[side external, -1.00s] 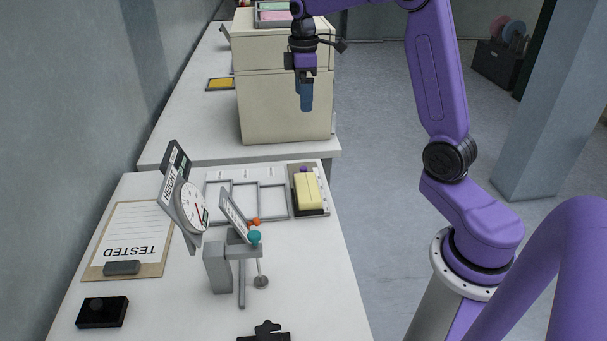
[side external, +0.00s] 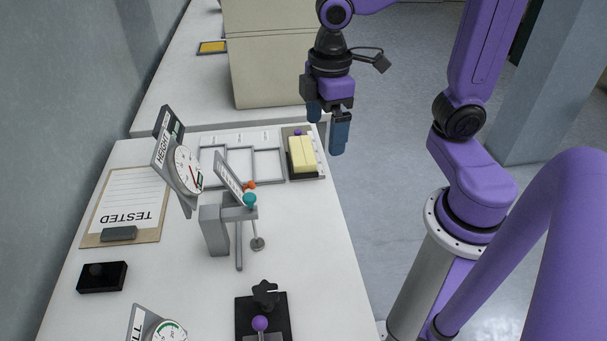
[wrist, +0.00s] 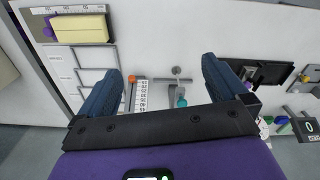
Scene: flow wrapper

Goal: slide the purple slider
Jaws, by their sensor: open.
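A purple knob (side external: 298,132) shows at the far end of a grey plate with scale marks (side external: 321,168), next to a yellow block (side external: 302,154). The knob (wrist: 48,30), the block (wrist: 80,29) and the scale plate (wrist: 38,12) also show at the upper left of the wrist view. A second purple ball (side external: 260,323) sits on a black fixture (side external: 244,306) at the bottom edge. I cannot tell for certain which is the slider. My gripper (side external: 326,135) is open and empty, above and right of the scale plate. Its two blue fingers (wrist: 162,68) point over the bench.
A stand with a teal knob (side external: 250,200) and a tilted height dial (side external: 187,170) rise mid-bench. Grey frames (side external: 240,165) lie left of the scale plate. A clipboard (side external: 125,207) and black box (side external: 102,277) lie left. A cream cabinet (side external: 270,60) stands behind.

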